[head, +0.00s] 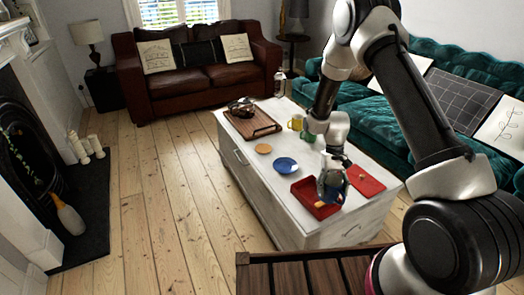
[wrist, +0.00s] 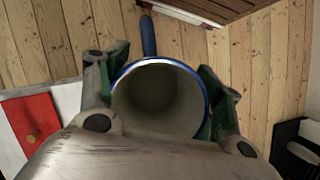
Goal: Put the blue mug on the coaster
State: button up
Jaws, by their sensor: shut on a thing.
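My gripper (head: 331,186) is over the near end of the white coffee table, above the red tray. It is shut on the blue mug, whose pale inside and blue rim (wrist: 159,62) face the wrist camera. The mug's blue handle (wrist: 148,36) points to the top of the wrist view; the fingers (wrist: 160,98) grip opposite sides. In the head view the mug is mostly hidden by the fingers. A round orange-tan disc (head: 263,148), which looks like the coaster, lies flat farther back on the table, apart from the gripper.
A blue plate (head: 285,165) lies between the disc and the red tray (head: 304,197). A red board (head: 365,181) is right of the gripper. A yellow mug (head: 296,123), a green mug (head: 308,136) and a wooden tray (head: 262,131) stand farther back. A slatted wooden table (head: 308,275) is in front.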

aim_at(260, 147)
jog(key=i+j+z, duration=0.1)
jog(key=j+z, duration=0.15)
jog(key=j, duration=0.4)
jog(key=j+z, duration=0.2)
jog(key=j, duration=0.45)
jog(key=i+j+z, duration=0.2)
jog(key=i+j, duration=0.15)
jog(key=j, duration=0.25)
jog(key=i+j+z, duration=0.2)
jog(key=i+j, duration=0.15)
jog(key=j, duration=0.3)
jog(key=i+j+z, duration=0.1)
jog(key=j, duration=0.25)
jog(key=i+j, duration=0.5)
jog(key=j, duration=0.2)
jog(key=l+z, duration=0.05)
